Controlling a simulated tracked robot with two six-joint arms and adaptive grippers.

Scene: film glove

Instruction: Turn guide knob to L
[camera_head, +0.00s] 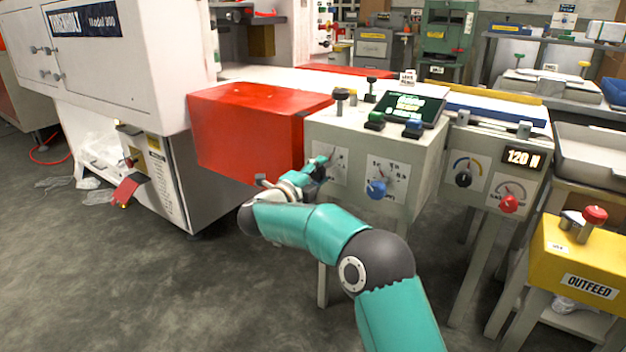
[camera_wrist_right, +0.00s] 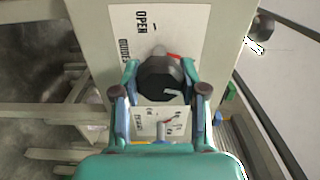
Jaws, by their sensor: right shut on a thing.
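The guide knob (camera_wrist_right: 160,78) is dark and round, on a white plate (camera_wrist_right: 134,32) with the words OPEN and GUIDES in the right wrist view. In the head view the right gripper (camera_head: 322,168) is at the left dial plate (camera_head: 338,158) of the grey control box (camera_head: 375,140) and covers the knob. I cannot read a letter L. My left gripper is not in view.
A blue knob (camera_head: 376,188) sits just right of the gripper on the same box. Further right are a black knob (camera_head: 463,179) and a red knob (camera_head: 508,203). A red box (camera_head: 245,125) stands close on the left. Open floor (camera_head: 220,290) lies in front.

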